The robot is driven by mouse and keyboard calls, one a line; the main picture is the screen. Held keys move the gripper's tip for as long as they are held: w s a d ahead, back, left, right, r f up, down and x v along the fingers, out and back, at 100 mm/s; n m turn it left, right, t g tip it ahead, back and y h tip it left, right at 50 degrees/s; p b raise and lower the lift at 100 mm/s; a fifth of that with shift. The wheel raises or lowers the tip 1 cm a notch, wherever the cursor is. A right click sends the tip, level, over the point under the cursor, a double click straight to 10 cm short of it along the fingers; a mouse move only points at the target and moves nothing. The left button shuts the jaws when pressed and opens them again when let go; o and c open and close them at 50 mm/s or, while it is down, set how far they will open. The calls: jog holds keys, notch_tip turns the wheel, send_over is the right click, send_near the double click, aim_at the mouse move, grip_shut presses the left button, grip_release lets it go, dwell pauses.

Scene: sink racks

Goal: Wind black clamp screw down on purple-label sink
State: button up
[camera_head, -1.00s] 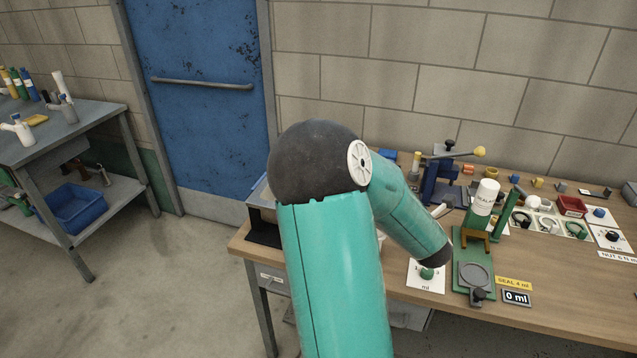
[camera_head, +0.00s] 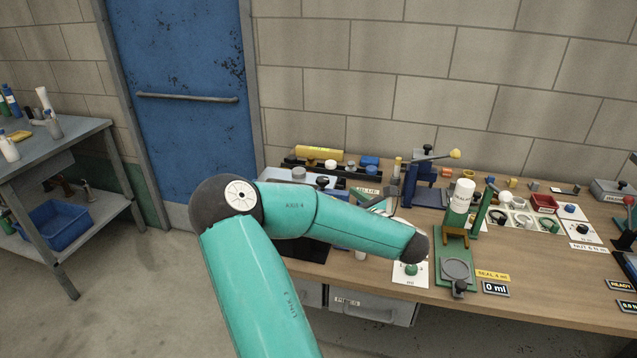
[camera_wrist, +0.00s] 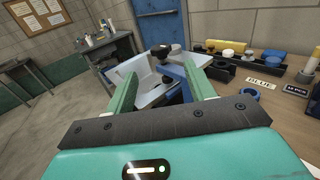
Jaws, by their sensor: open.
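My gripper (camera_wrist: 163,88) is open in the wrist view, its two green fingers apart with nothing held between them. Beyond and between the fingers is a pale grey-white angular piece (camera_wrist: 133,68), which may be the sink. A blue bracket (camera_wrist: 190,76) stands at its right, with a black knob (camera_wrist: 160,51) above it, apparently the clamp screw. The fingers look apart from the knob. In the head view my arm hides most of this area, and a black knob (camera_head: 322,182) shows just above the arm. I cannot make out a purple label in either view.
A black rack (camera_wrist: 238,60) with a yellow cylinder and blue and white pieces stands at the back. A blue ring (camera_wrist: 249,93) lies near a BLUE card (camera_wrist: 262,83). A blue lever fixture (camera_head: 424,182) and green stand (camera_head: 453,258) are to the right. The bench front edge is near.

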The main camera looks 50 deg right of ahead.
aim_at(327, 184)
jog(key=x, duration=1)
jog(key=shift+w+d, duration=0.15)
jog(key=shift+w, duration=0.1)
jog(key=c, duration=0.9)
